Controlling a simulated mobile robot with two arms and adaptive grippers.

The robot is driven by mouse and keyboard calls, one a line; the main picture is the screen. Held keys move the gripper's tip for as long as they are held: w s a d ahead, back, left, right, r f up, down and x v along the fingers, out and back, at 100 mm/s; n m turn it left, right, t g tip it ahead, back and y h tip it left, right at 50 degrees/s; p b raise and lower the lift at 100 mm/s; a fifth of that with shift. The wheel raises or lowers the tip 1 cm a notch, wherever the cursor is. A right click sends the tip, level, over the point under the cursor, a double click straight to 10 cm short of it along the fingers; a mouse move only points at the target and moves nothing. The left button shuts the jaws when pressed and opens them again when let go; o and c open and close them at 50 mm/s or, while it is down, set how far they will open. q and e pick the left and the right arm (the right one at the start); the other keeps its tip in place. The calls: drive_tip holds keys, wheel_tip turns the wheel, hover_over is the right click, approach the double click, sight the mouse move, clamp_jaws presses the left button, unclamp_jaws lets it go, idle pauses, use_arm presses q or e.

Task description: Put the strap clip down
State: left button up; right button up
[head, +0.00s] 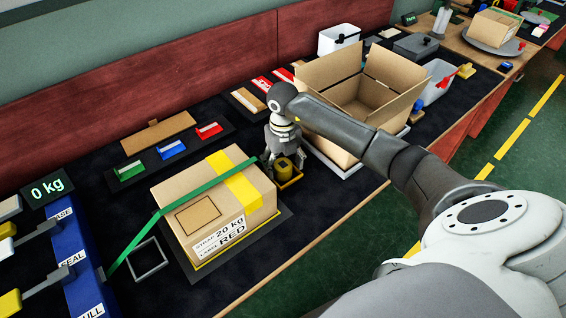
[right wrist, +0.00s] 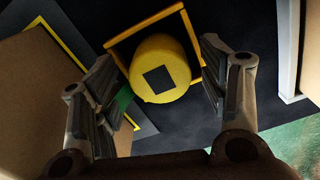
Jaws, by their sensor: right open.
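A yellow round piece with a dark square on top, which I take to be the strap clip (head: 285,167), stands inside a yellow square frame (head: 292,182) on the dark bench. In the right wrist view the clip (right wrist: 160,66) lies between my right fingers, with the yellow frame (right wrist: 146,21) around it. My right gripper (head: 283,155) is open just above the clip. Gaps show between the clip and both fingers in the wrist view (right wrist: 160,85). My left gripper is not in view.
A closed box (head: 183,190) with a green strap and a 20 kg RED label stands left of the clip. An open carton (head: 367,93) stands behind on the right. A blue lever station (head: 82,262) is at the left, beside a 0 kg display (head: 47,190).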

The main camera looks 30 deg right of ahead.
sight(282, 164)
wheel_tip(282, 164, up, 12)
drive_tip(key=b, duration=0.1)
drive_tip(key=shift+r, duration=0.2)
idle(0.3)
